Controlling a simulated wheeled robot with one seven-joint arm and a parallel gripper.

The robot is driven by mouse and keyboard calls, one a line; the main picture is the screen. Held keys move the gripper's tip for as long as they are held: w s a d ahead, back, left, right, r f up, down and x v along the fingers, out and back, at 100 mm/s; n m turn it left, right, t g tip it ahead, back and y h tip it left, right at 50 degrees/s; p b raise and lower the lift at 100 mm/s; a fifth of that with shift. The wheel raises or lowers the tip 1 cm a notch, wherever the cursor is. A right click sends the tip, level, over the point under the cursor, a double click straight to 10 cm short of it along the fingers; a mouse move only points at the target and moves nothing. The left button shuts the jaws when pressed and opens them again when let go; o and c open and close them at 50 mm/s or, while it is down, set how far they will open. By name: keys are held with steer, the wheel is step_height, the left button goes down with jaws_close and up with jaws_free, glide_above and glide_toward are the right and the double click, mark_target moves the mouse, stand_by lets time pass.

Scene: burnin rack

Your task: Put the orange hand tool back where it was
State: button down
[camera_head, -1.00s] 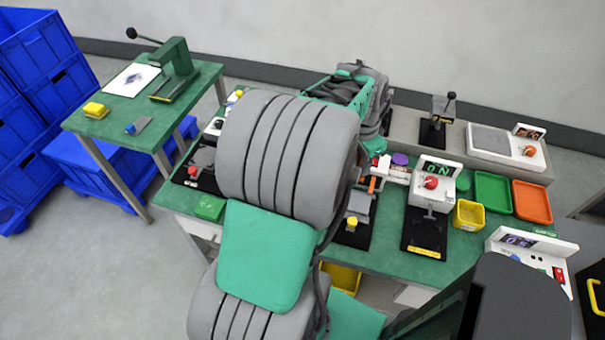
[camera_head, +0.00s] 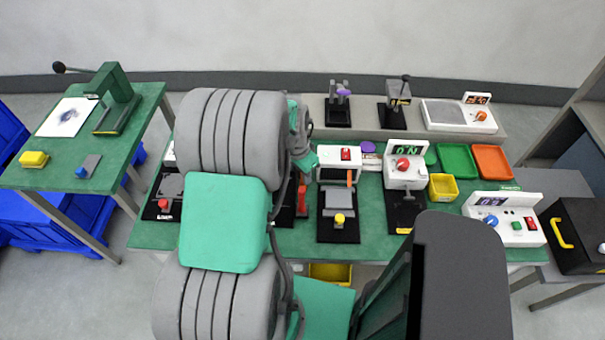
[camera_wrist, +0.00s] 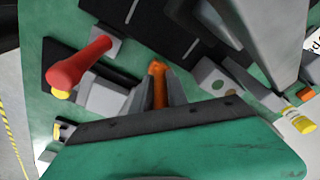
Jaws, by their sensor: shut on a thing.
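The orange hand tool (camera_wrist: 157,85) shows in the wrist view as a short upright orange piece between the two grey fingers. My gripper (camera_wrist: 157,92) is shut on it, over the green bench top with dark strips and grey fixtures. The tool's lower part is hidden by the fingers and the gripper body. I cannot tell how high the tool is above the bench.
A red-handled lever (camera_wrist: 80,65) stands left of the gripper in the wrist view; a yellow-and-white item (camera_wrist: 296,121) is at right.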

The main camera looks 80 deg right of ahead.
steer(key=shift+f, duration=0.4)
steer(key=c, duration=1.3)
jaws_free()
step_height(320, 180, up, 12)
steer(key=a+b, duration=0.1)
steer(key=b, duration=0.1)
steer(key=shift+w+a+r, duration=0.15)
steer(key=shift+w+a, duration=0.05)
steer(key=shift+w, duration=0.25)
